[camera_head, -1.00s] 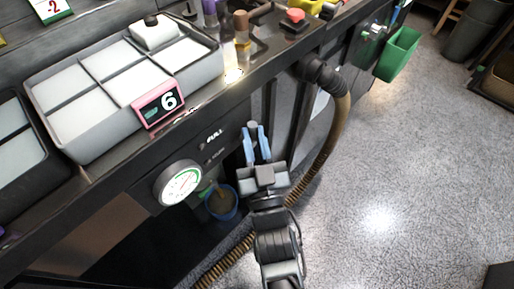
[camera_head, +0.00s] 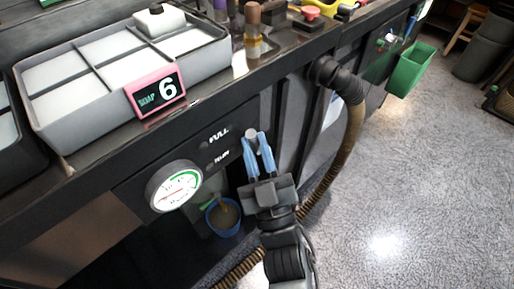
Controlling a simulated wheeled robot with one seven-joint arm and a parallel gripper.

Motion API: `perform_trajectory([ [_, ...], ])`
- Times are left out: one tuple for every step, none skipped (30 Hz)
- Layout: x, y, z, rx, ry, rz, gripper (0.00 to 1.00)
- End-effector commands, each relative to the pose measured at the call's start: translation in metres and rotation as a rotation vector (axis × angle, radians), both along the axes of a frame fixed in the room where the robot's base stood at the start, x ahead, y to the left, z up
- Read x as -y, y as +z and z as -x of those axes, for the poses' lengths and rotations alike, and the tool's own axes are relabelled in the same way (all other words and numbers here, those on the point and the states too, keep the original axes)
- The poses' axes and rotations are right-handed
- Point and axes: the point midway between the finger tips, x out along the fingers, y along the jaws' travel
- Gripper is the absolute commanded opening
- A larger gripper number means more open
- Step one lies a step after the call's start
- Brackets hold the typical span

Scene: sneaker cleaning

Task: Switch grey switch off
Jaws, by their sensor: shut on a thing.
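The grey switch (camera_head: 251,133) is a small round knob on the dark front panel of the bench, right of the FULL label. My gripper (camera_head: 256,138) has blue fingers and reaches up to it from below. The fingers are shut on the grey switch, and its end shows between and just beyond the fingertips. The fingers hide the switch's base, so its setting cannot be read.
A round white gauge (camera_head: 174,187) sits on the panel to the left. A blue bucket (camera_head: 223,217) stands below. A ribbed brown hose (camera_head: 352,135) hangs close on the right. A grey divided tray (camera_head: 60,130) is on the bench. Open floor lies to the right.

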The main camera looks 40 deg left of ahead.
Motion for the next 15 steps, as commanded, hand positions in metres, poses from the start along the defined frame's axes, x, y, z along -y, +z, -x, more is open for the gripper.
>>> perform_trajectory([
  [0.0004,-0.0010,0.0005,0.001,0.000,0.001,0.00],
  [0.0004,-0.0010,0.0005,0.000,0.000,0.002,0.00],
  [0.0003,-0.0010,0.0006,0.000,0.000,0.002,0.00],
  [0.0003,-0.0010,0.0006,0.000,0.000,0.002,0.00],
  [0.0003,-0.0010,0.0006,0.000,0.000,0.002,0.00],
  [0.0003,-0.0010,0.0006,0.000,0.000,0.002,0.23],
  [0.0003,-0.0011,0.0005,0.000,0.000,0.002,0.26],
  [0.0003,-0.0011,0.0005,0.000,0.001,0.001,0.29],
  [0.0002,-0.0010,0.0005,0.000,0.001,0.001,0.33],
  [0.0002,-0.0009,0.0005,0.000,0.001,0.001,0.36],
  [0.0001,-0.0008,0.0005,0.000,0.001,0.001,0.38],
  [0.0000,-0.0008,0.0004,0.000,0.001,0.000,0.42],
  [0.0001,-0.0006,0.0004,0.000,0.000,0.000,0.45],
  [0.0001,-0.0006,0.0004,0.000,0.000,0.000,0.46],
  [0.0000,-0.0005,0.0004,0.000,0.000,0.000,0.46],
])
